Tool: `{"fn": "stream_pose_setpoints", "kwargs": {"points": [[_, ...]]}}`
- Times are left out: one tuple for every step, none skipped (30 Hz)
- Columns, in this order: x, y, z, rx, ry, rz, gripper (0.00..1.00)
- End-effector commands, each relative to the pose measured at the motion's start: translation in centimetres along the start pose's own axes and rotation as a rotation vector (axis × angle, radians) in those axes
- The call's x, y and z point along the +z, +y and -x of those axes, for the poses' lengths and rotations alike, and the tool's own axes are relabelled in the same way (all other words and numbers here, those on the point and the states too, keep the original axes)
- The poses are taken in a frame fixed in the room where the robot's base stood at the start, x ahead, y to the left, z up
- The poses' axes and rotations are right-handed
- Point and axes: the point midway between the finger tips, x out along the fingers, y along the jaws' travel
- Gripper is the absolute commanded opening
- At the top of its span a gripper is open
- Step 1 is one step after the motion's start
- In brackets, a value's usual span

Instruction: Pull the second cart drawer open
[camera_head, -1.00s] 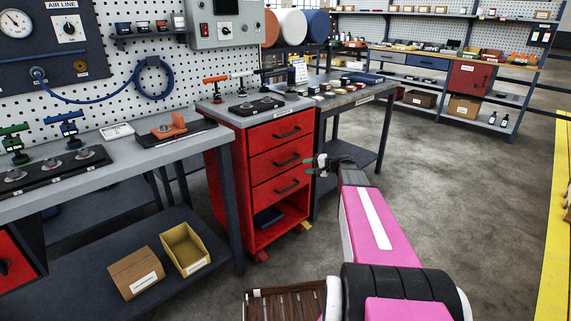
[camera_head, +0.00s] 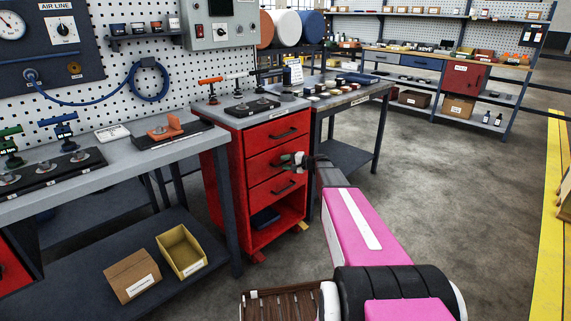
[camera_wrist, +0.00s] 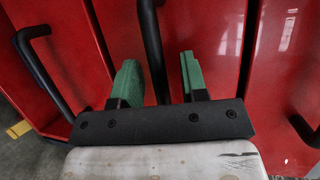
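The red cart (camera_head: 222,190) stands between two benches with its three drawers shut, each with a black bar handle. The second drawer (camera_head: 262,168) is the middle one; its handle is mostly hidden behind my gripper (camera_head: 292,160) in the head view. In the wrist view my gripper (camera_wrist: 160,68) is open, its two green fingers apart. The second drawer's handle (camera_wrist: 152,40) runs between the fingers, closer to the left one; I cannot tell whether they touch. The other drawers' handles show at left (camera_wrist: 38,65) and right (camera_wrist: 303,130).
An open shelf in the cart below the drawers holds a dark blue bin (camera_head: 265,218). A workbench (camera_head: 100,170) is at left, with a yellow bin (camera_head: 181,252) and cardboard box (camera_head: 132,276) on its lower shelf. Another table (camera_head: 345,100) stands right behind the cart.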

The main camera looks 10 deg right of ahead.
Motion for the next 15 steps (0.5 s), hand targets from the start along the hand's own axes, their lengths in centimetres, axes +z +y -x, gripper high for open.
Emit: {"fn": "stream_pose_setpoints", "kwargs": {"points": [[-0.03,0.01,-0.18,0.000,0.000,0.000,0.40],[-0.02,0.01,-0.22,0.000,0.000,0.000,0.40],[-0.02,0.01,-0.26,0.000,0.001,0.000,0.40],[-0.01,0.01,-0.27,0.000,0.001,0.000,0.40],[-0.01,0.01,-0.27,0.000,0.001,0.000,0.40],[-0.01,0.01,-0.26,0.000,0.001,0.000,0.40],[0.00,0.01,-0.26,0.000,0.001,0.000,0.40],[0.00,0.01,-0.26,0.000,0.001,0.000,0.40],[0.00,0.01,-0.26,0.000,0.001,0.000,0.40],[0.00,0.01,-0.25,0.000,0.001,0.000,0.34],[0.00,0.01,-0.25,0.000,0.001,0.000,0.24],[0.01,0.01,-0.25,0.000,0.001,0.000,0.11],[0.01,0.02,-0.24,0.000,0.001,0.000,0.01],[0.01,0.02,-0.24,0.000,0.001,0.000,0.00],[0.01,0.02,-0.24,0.001,0.001,0.000,0.00]]}}
